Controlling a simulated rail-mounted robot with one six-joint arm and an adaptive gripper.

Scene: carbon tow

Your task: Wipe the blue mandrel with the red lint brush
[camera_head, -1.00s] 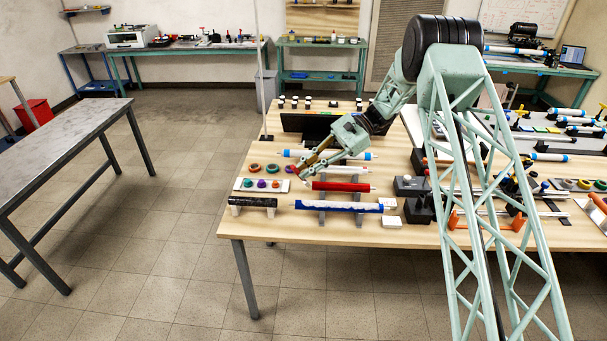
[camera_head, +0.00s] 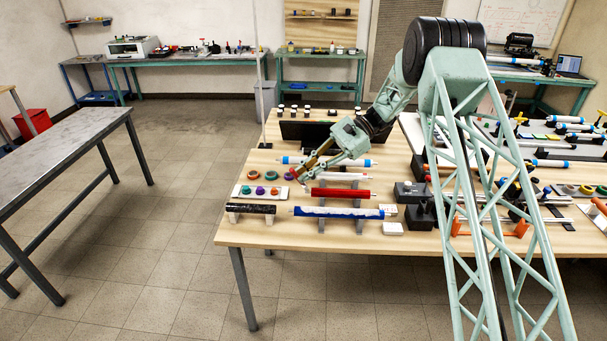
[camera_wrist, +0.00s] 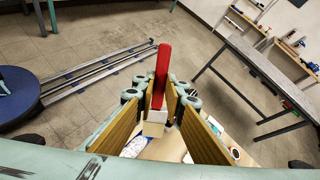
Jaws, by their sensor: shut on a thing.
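The blue mandrel (camera_head: 338,212) lies level across grey stands near the table's front edge, with white patches along its top. My gripper (camera_head: 303,178) is above the table, behind and left of the mandrel and apart from it. In the wrist view, my gripper (camera_wrist: 160,100) is shut on the red lint brush (camera_wrist: 162,72). The brush's long red part points away between the fingers, with a pale block at its near end. In the head view the brush is small and mostly hidden by the fingers.
A red roller (camera_head: 340,192) lies just behind the blue mandrel. A black roller (camera_head: 250,208) rests to its left, with a white tray (camera_head: 262,190) of coloured rings behind. White blocks (camera_head: 392,228) and dark blocks stand to the right.

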